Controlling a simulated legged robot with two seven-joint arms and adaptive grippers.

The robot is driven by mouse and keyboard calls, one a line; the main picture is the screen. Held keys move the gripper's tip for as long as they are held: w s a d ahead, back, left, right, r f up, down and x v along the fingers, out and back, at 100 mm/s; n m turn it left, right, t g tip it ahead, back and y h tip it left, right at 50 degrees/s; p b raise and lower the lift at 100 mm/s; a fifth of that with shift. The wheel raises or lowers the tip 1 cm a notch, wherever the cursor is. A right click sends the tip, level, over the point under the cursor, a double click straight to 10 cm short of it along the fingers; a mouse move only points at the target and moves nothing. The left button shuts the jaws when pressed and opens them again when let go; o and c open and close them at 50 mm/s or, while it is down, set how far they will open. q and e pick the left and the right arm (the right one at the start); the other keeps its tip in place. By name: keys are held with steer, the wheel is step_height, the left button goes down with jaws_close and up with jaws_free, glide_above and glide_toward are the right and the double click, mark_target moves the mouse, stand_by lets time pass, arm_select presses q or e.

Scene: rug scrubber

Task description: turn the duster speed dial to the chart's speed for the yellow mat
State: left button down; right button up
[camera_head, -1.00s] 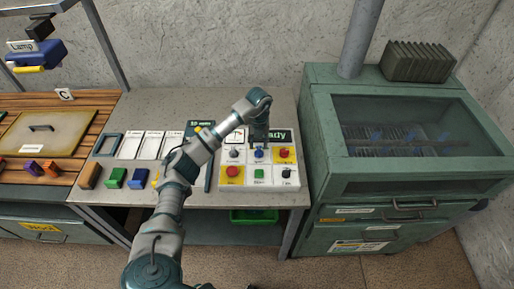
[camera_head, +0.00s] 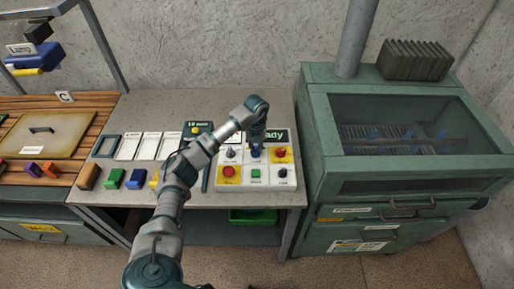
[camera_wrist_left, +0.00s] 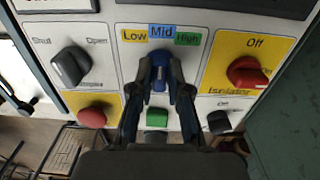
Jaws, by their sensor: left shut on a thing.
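The blue speed dial (camera_wrist_left: 159,64) sits on the white control panel under the labels Low, Mid and High. Its upper end points up toward Mid in the left wrist view. My left gripper (camera_wrist_left: 159,92) has one dark finger on each side of the dial and is shut on it. In the head view, my left gripper (camera_head: 256,147) reaches down onto the top middle of the control panel (camera_head: 228,186). A dark board (camera_head: 205,127) with a yellow mark stands behind my arm; its text is too small to read and partly covered. My right gripper is not in view.
Around the dial are a dark Shut/Open knob (camera_wrist_left: 71,66), a red Isolator knob (camera_wrist_left: 248,72), a green button (camera_wrist_left: 157,117) and a red button (camera_wrist_left: 92,117). A green cabinet (camera_head: 312,150) stands to the right. Coloured blocks (camera_head: 112,179) lie at the bench's left.

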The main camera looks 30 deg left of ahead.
arm_select(q)
steer(key=shift+s+d, duration=0.1)
steer(key=shift+d, duration=0.1)
steer(key=shift+a, duration=0.25)
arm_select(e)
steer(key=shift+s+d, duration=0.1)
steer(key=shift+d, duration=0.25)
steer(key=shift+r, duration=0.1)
arm_select(q)
steer(key=shift+r+m, duration=0.1)
steer(key=shift+m, duration=0.3)
steer(key=shift+m+p, duration=0.45)
steer(key=shift+m, duration=0.45)
steer(key=m, duration=0.3)
steer(key=shift+p, duration=0.3)
steer(key=shift+m, duration=1.2)
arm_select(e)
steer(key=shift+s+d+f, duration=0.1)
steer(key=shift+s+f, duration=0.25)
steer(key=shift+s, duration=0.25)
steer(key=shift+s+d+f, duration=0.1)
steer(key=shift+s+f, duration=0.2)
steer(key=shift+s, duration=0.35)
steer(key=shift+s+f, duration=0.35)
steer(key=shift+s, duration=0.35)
